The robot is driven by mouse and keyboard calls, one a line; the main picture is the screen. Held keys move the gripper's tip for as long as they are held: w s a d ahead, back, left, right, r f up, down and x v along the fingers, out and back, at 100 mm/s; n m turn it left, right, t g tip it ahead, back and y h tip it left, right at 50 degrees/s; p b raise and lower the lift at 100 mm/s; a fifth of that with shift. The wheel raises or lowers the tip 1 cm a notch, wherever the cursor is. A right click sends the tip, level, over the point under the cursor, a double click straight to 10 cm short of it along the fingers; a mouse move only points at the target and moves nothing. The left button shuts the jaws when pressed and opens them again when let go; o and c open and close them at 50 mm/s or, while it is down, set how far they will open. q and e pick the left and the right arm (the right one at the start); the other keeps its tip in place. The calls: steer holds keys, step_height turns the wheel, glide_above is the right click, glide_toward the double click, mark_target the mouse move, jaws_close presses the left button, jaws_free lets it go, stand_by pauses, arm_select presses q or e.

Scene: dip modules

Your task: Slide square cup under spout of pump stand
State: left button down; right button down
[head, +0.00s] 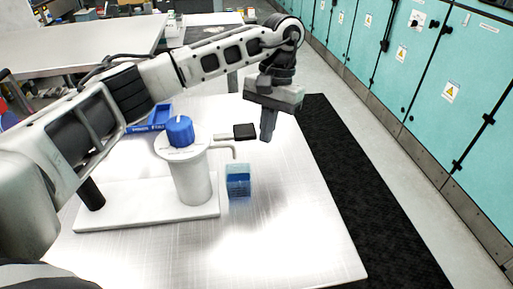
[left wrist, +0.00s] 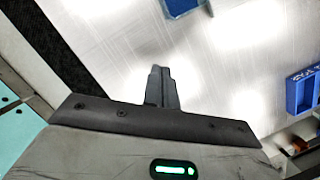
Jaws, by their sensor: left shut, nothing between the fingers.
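The square cup (head: 238,181), blue and see-through, stands upright on the table in the head view. The pump stand (head: 190,178) is a white cylinder with a blue knob on a white base. Its thin bent spout (head: 225,145) ends just above the cup's back rim in the picture; I cannot tell if it is directly over the cup. My left gripper (head: 268,126) is shut and empty, fingers pointing down, behind and right of the cup and apart from it. Its closed fingers (left wrist: 162,86) show in the left wrist view. My right gripper is not in view.
A black block (head: 244,131) shows between the pump and my left gripper. A blue bin (head: 158,116) stands behind the pump; it also shows in the left wrist view (left wrist: 302,92). The table (head: 290,235) is clear right and in front of the cup. Teal cabinets (head: 425,75) line the right.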

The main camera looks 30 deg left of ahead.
arm_select(q)
steer(key=shift+x, duration=1)
steer(key=s+p, duration=0.2)
steer(key=s, duration=0.1)
steer(key=shift+a+f, duration=0.1)
steer(key=shift+f, duration=0.1)
steer(key=shift+s+f, duration=0.1)
steer(key=shift+s, duration=0.4)
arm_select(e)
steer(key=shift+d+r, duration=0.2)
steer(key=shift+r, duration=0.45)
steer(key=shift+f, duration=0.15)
